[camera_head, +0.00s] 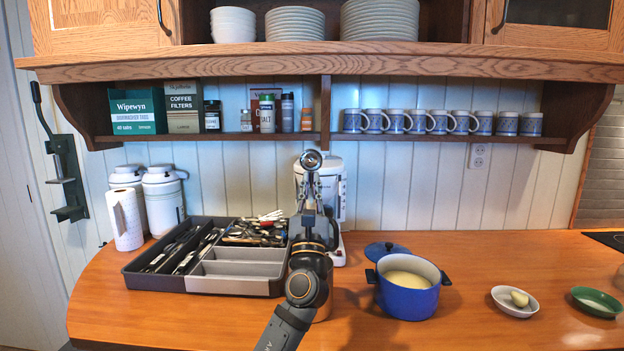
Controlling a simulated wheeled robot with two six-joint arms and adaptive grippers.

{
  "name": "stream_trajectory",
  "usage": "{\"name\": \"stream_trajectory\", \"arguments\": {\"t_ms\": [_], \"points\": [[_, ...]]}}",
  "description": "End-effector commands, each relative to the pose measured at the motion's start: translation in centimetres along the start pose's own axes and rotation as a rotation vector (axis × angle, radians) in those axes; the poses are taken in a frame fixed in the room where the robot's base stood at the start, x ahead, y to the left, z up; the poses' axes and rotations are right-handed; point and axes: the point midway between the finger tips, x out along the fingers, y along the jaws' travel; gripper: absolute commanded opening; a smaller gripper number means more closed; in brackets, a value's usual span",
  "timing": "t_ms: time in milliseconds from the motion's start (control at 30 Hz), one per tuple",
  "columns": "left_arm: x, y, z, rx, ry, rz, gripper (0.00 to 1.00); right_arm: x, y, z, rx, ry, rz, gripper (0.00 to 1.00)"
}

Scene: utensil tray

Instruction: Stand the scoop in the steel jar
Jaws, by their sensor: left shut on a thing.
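My left gripper (311,189) is raised in front of the coffee machine, at the middle of the view, its fingers pointing up and away. It is shut on the scoop (311,159), whose round, shiny metal end shows above the fingertips. The rest of the scoop is hidden by the fingers. A shiny brownish curved surface (324,302) shows beside my left forearm on the counter; it may be the side of the steel jar, mostly hidden behind the arm. My right gripper is out of view.
A dark utensil tray (155,281) with cutlery lies left of my arm. A blue pot (408,300) stands right of it, its lid (387,251) behind. A white coffee machine (338,215) stands behind. A shelf (230,136) overhangs the counter.

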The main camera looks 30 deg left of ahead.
Motion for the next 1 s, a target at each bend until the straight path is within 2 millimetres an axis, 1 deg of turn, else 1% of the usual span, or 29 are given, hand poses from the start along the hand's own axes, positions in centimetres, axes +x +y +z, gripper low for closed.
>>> {"name": "stream_trajectory", "arguments": {"t_ms": [133,233,300,400,567,900,933,1000], "points": [[0.0,0.0,0.1,-0.002,-0.013,0.001,0.0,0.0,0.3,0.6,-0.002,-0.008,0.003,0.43],[-0.1,0.0,-0.1,-0.002,-0.012,0.001,0.0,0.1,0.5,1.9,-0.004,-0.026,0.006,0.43],[-0.4,0.0,-0.4,-0.002,-0.012,0.001,0.0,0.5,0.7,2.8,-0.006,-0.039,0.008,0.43],[-1.1,0.0,-1.1,-0.002,-0.012,0.002,0.0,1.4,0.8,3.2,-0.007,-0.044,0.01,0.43],[-2.2,0.0,-2.2,-0.002,-0.012,0.002,0.0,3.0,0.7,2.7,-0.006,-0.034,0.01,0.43],[-4.4,0.0,-4.5,-0.002,-0.011,0.002,0.0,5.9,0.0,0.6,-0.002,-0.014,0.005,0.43],[-4.6,0.0,-4.7,-0.002,-0.011,0.002,0.0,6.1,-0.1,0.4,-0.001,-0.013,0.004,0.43],[-4.7,0.0,-4.8,-0.002,-0.012,0.002,0.0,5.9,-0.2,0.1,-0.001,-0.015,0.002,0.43]]}}
